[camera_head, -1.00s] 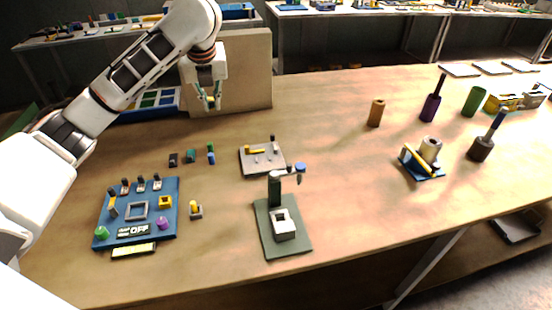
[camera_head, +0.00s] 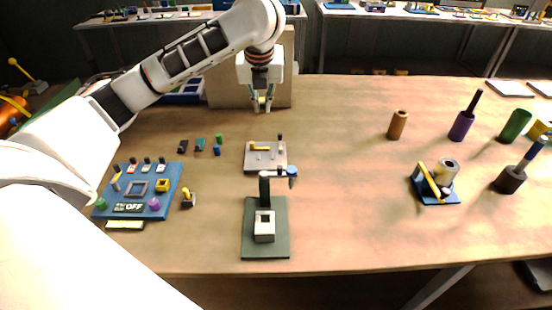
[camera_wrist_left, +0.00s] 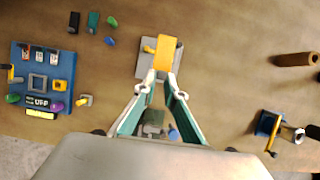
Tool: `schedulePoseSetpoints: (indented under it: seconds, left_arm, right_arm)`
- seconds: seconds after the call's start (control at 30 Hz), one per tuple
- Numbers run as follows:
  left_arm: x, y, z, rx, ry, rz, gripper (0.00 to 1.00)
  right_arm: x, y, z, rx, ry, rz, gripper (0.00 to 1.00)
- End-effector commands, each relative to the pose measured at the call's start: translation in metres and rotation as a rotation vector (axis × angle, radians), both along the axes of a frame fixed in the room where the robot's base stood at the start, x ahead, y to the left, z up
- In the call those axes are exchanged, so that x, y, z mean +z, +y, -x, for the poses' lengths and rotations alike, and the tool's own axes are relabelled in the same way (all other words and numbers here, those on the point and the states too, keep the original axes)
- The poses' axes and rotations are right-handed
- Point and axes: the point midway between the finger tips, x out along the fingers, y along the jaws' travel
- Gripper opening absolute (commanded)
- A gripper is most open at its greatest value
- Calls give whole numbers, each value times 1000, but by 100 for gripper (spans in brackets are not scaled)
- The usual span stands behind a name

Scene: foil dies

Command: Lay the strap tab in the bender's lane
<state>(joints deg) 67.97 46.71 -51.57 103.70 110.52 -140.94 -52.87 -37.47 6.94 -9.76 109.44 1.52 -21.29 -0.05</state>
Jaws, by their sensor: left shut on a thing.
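My left gripper (camera_head: 262,104) is above the table behind the bender, fingers pointing down. In the left wrist view its fingertips (camera_wrist_left: 165,82) are shut on a flat orange-yellow strap tab (camera_wrist_left: 164,50). The bender looks to be the light grey plate (camera_head: 252,166) with a yellow lever and several pegs. In the wrist view the tab covers the middle of the plate (camera_wrist_left: 146,68), hiding most of the pegs and any lane. The tab appears to be held above the plate, not resting on it. My right gripper is not in view.
A dark green press (camera_head: 252,245) with a pale block stands in front of the bender. A blue panel (camera_head: 172,182) is at the left, with small coloured pieces near it. A blue stand (camera_head: 448,198) and a brown cylinder (camera_head: 397,125) are at the right. The table between is clear.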

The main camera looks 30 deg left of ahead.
Motion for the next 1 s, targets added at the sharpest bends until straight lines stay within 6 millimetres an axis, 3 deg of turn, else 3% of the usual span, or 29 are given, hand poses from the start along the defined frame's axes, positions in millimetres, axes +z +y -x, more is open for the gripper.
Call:
schedulePoseSetpoints:
  seconds: [0.17,0.27,0.8,1.0]
  left_arm:
    - [-5,0,2,0,1,0,0]
    - [-19,-1,3,0,4,1,0]
    - [-134,-1,3,3,5,3,0]
    - [-156,0,2,2,0,1,0]
  right_arm:
    - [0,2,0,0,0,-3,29]
    - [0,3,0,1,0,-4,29]
    - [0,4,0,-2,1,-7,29]
    - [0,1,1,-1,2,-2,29]
